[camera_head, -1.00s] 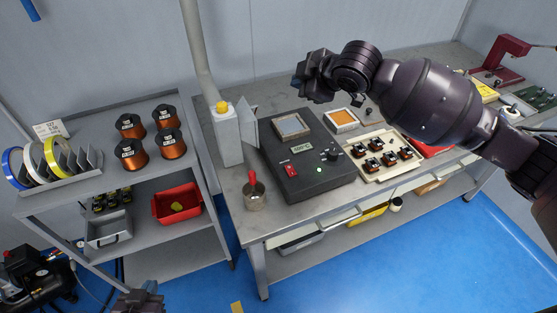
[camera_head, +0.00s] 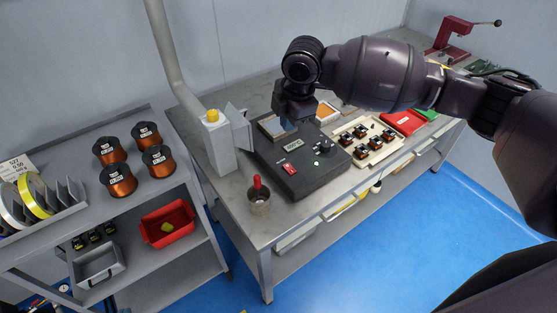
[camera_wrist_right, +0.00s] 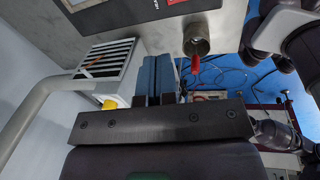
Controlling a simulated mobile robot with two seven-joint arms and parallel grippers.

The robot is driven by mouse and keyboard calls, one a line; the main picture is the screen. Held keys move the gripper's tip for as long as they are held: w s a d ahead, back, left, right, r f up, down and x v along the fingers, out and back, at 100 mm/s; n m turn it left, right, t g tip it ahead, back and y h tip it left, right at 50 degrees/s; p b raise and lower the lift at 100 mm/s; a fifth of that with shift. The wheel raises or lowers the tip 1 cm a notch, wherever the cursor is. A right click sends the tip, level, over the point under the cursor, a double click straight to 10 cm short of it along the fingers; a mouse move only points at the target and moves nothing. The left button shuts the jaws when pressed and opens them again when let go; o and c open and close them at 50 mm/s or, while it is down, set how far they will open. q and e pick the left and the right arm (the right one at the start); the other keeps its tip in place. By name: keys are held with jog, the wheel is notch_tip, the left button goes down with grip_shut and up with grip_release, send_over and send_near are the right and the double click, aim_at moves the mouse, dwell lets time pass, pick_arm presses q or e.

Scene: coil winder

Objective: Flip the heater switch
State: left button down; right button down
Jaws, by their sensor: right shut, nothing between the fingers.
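My right gripper (camera_head: 289,124) is shut and empty, pointing down over the back part of the box and partly hiding the pale plate there. It is behind the switch and apart from it. In the right wrist view its closed fingers (camera_wrist_right: 155,78) show, with part of the dark box (camera_wrist_right: 130,12) at the top edge. My left gripper is not in view.
A metal pot with a red handle (camera_head: 257,188) stands left of the box. A cream tray of small coils (camera_head: 368,143) lies to the right. Shelves with copper spools (camera_head: 122,180) stand left.

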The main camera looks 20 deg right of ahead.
aim_at(288, 165)
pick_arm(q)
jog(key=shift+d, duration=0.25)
pick_arm(e)
jog(key=shift+s+d+f+n+g+h, duration=0.1)
jog(key=shift+s+d+n+g+h, duration=0.25)
jog(key=shift+d+n, duration=0.2)
jog(key=shift+a, duration=0.1)
